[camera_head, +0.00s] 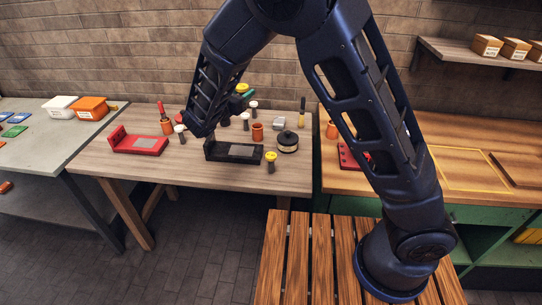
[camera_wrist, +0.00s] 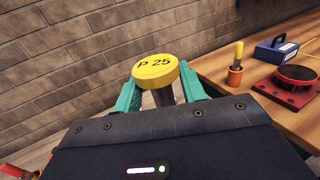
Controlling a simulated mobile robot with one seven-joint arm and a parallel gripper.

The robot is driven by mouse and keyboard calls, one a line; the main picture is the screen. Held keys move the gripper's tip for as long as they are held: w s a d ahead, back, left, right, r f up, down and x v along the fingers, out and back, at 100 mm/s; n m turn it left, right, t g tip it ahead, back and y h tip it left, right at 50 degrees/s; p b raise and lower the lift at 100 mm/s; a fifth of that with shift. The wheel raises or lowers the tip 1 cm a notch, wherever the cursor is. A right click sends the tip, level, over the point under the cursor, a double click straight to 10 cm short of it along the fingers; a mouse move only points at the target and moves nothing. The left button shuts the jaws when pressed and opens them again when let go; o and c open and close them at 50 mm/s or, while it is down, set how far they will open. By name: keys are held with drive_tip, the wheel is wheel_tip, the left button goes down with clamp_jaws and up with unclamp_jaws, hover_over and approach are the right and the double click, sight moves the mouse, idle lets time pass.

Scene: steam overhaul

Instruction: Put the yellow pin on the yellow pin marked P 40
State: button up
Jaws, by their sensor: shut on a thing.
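My gripper (camera_wrist: 160,90) has teal fingers shut on a yellow-topped pin (camera_wrist: 155,70) marked P 25, with a dark shank between the fingers. In the head view my gripper (camera_head: 243,95) holds this pin (camera_head: 242,87) up above the back of the wooden table. Another yellow-topped pin (camera_head: 271,157) stands on the table near its front edge, right of the black fixture (camera_head: 233,152). Its marking is too small to read. The held pin is well apart from it.
The wooden table (camera_head: 188,168) also bears a red fixture (camera_head: 139,144), a round dark-lidded pot (camera_head: 288,142), orange cups (camera_head: 257,132) and several white-topped pins. A wooden bench (camera_head: 298,260) stands in front. The table's front left is clear.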

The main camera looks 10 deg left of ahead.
drive_tip(key=s+d+r+m+g+h, duration=0.1)
drive_tip(key=s+d+r+m+h, duration=0.15)
drive_tip(key=d, duration=0.75)
hover_over(270, 156)
drive_tip(key=shift+n, duration=0.25)
drive_tip(key=f, duration=2)
drive_tip(key=shift+w+d, duration=0.15)
drive_tip(key=shift+w, duration=0.25)
drive_tip(key=o, duration=1.3)
drive_tip(key=shift+f, duration=0.1)
drive_tip(key=shift+s, duration=0.25)
drive_tip(key=v, duration=1.1)
drive_tip(key=shift+s+a+r, duration=0.2)
drive_tip(key=shift+a+r, duration=0.1)
drive_tip(key=shift+a, duration=0.1)
